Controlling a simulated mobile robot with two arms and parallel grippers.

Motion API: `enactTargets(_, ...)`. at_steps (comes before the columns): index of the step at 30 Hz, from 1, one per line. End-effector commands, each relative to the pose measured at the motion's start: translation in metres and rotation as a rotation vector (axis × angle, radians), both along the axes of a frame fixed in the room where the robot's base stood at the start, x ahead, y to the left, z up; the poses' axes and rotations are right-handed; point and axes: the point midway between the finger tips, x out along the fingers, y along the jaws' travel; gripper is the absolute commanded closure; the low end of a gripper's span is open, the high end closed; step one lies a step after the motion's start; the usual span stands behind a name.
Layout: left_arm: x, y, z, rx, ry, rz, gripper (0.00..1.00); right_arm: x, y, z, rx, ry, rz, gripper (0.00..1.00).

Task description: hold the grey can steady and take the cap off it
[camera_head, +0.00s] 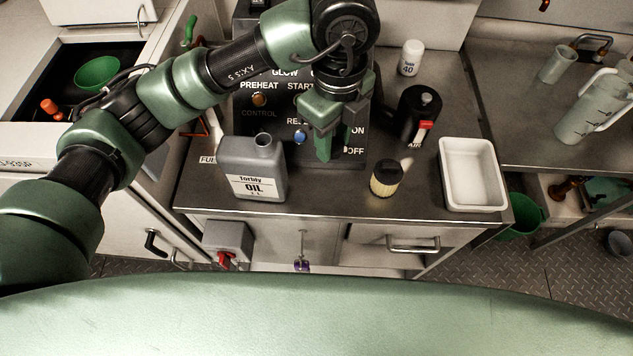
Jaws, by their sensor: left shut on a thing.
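The grey can (250,165), labelled OIL, stands upright near the front left of the metal counter. Its neck (263,141) sticks up at the top right and looks bare, with no cap on it. My left gripper (334,146) is to the right of the can and apart from it, pointing down in front of the control panel. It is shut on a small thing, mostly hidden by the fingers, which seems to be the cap. My right gripper is not in view, and nothing holds the can.
The black control panel (258,115) stands behind the can. A yellow-and-black filter (386,179), a black canister (418,112) and a white bottle (410,58) stand to the right. A white tray (472,175) sits at the counter's right end. The counter's front edge is close to the can.

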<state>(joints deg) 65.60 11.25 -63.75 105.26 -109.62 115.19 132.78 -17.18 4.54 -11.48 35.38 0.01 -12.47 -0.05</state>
Motion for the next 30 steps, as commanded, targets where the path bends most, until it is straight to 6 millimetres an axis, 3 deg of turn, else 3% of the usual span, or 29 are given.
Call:
enactTargets(3, -0.003, 0.000, -0.035, -0.001, 0.010, 0.002, 1.00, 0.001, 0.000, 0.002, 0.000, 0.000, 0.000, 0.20)
enactTargets(12, -0.001, 0.001, -0.106, 0.002, 0.005, 0.002, 1.00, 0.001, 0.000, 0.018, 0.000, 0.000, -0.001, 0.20)
enactTargets(27, 0.000, 0.000, -0.166, 0.001, 0.002, 0.000, 1.00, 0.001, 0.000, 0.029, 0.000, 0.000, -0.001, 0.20)
enactTargets(30, 0.000, 0.000, -0.171, 0.001, 0.001, -0.001, 1.00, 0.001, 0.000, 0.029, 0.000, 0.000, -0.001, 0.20)
